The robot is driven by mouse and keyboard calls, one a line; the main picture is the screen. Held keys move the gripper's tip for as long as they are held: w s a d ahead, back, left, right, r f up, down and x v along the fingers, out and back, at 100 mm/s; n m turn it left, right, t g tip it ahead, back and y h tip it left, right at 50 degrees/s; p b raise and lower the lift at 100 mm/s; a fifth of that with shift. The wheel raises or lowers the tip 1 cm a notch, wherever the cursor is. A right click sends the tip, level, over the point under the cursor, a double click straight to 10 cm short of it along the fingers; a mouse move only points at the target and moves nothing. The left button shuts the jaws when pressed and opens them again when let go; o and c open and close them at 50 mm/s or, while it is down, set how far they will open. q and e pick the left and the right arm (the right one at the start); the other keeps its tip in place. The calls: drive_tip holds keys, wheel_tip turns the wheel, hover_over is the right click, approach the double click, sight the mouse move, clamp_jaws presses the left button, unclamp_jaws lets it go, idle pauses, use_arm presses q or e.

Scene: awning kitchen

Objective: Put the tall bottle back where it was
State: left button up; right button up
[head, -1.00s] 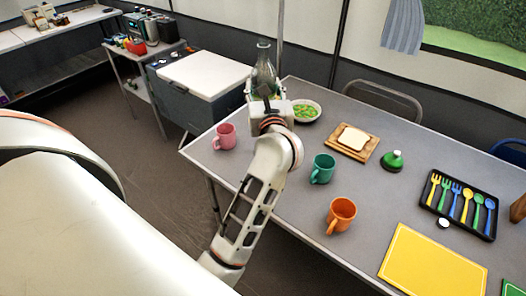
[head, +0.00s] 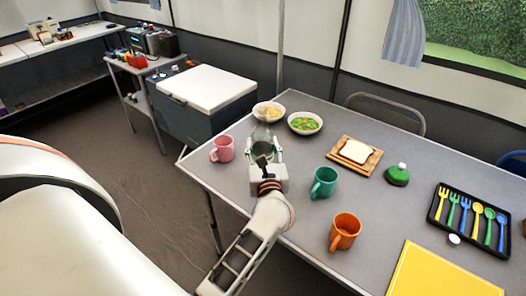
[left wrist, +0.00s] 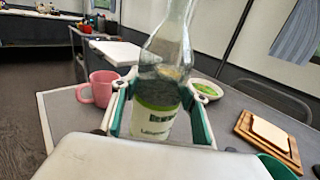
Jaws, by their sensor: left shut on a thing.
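My left gripper (head: 264,158) is shut on the tall bottle (head: 262,136), a clear glass bottle with a white and green label. The bottle is upright in the left wrist view (left wrist: 165,60), between the green-padded fingers (left wrist: 157,110). In the head view it is over the left end of the grey table (head: 300,160), between the pink mug (head: 222,149) and the green mug (head: 323,182). The gripper hides its base, so I cannot tell whether it touches the table. My right gripper is not in view.
Behind the bottle are a bowl of yellowish food (head: 268,111) and a bowl of green food (head: 305,123). A bread board (head: 355,155), green-topped item (head: 397,175), orange mug (head: 344,231), cutlery tray (head: 470,218) and yellow mat (head: 440,272) lie to the right.

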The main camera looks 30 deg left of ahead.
use_arm(q)
drive_tip(key=shift+f, duration=1)
drive_tip(key=o, duration=1.3)
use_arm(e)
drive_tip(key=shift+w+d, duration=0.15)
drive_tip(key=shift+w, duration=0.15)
use_arm(q)
drive_tip(key=shift+r, duration=0.15)
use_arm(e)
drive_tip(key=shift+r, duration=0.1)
